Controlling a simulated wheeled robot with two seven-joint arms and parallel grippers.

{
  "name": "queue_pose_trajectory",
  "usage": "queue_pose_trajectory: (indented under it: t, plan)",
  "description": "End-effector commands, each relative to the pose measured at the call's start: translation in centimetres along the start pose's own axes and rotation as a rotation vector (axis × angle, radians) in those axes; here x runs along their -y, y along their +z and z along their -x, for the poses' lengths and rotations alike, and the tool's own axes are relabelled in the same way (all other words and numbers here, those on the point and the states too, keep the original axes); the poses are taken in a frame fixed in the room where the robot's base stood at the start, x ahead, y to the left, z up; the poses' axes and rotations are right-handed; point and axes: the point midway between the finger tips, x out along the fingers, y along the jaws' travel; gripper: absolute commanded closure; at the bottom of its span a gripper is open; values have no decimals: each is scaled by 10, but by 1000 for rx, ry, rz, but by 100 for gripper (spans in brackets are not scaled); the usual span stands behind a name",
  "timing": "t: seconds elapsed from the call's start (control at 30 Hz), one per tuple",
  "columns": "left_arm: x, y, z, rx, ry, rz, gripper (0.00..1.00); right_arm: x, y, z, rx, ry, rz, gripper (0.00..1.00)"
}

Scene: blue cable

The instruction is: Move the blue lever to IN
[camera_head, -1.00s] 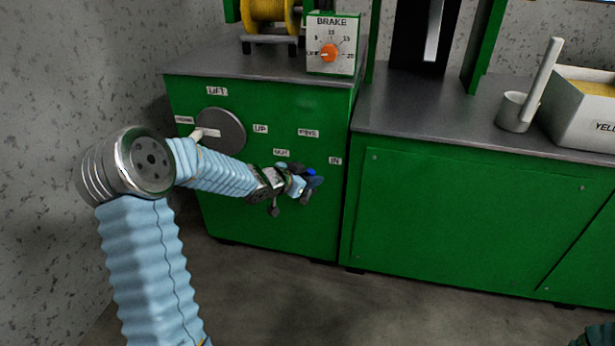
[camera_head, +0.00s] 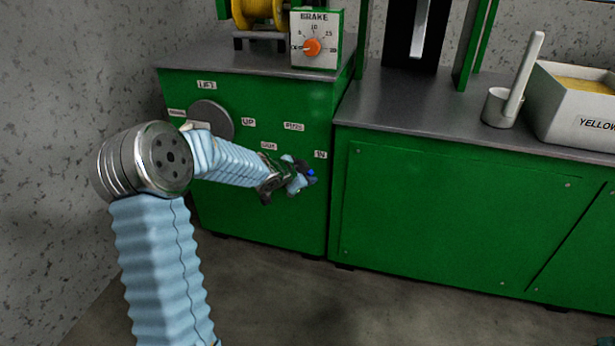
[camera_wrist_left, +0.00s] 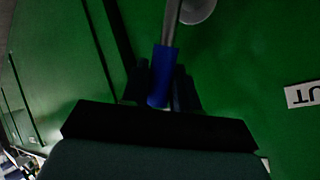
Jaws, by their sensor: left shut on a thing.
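The blue lever's handle (camera_head: 311,172) shows as a small blue spot at my left gripper (camera_head: 303,178), on the green cabinet just below and left of the IN label (camera_head: 320,154). In the left wrist view the blue handle (camera_wrist_left: 160,75) sits between the dark fingers of my left gripper (camera_wrist_left: 165,90), which are shut on it. Its grey metal shaft (camera_wrist_left: 171,22) runs up to a round grey hub (camera_wrist_left: 198,8). The OUT label (camera_head: 268,146) is above my left wrist; part of it shows in the wrist view (camera_wrist_left: 303,94).
A round grey lift dial (camera_head: 211,118) is partly behind my left arm. A brake box with an orange knob (camera_head: 312,47) stands on the cabinet top (camera_head: 245,63). The green panel right of the gripper is clear.

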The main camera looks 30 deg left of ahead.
Motion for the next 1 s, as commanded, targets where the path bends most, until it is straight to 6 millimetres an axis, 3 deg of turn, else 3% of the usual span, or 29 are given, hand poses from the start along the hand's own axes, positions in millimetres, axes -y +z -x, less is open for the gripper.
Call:
queue_pose_trajectory:
  t: [0.17, 0.2, 0.23, 0.57, 0.67, 1.0]
  plan:
    - [-3, 1, -1, 2, 6, -5, 100, 0, 0, 0, 0, 0, 0, 50]
    - [-3, 1, -1, 2, 6, -4, 68, 0, 0, 0, 0, 0, 0, 50]
    - [-3, 1, -1, 2, 6, -4, 65, 0, 0, 0, 0, 0, 0, 50]
    - [0, -1, 7, 0, 3, -2, 65, 1, 0, 4, 0, 0, 0, 50]
    - [1, -2, 24, 2, 1, -1, 65, 4, 0, 10, 1, 0, 0, 50]
    - [2, -4, 107, 3, 3, -2, 65, 13, -2, 46, -9, 8, -2, 50]
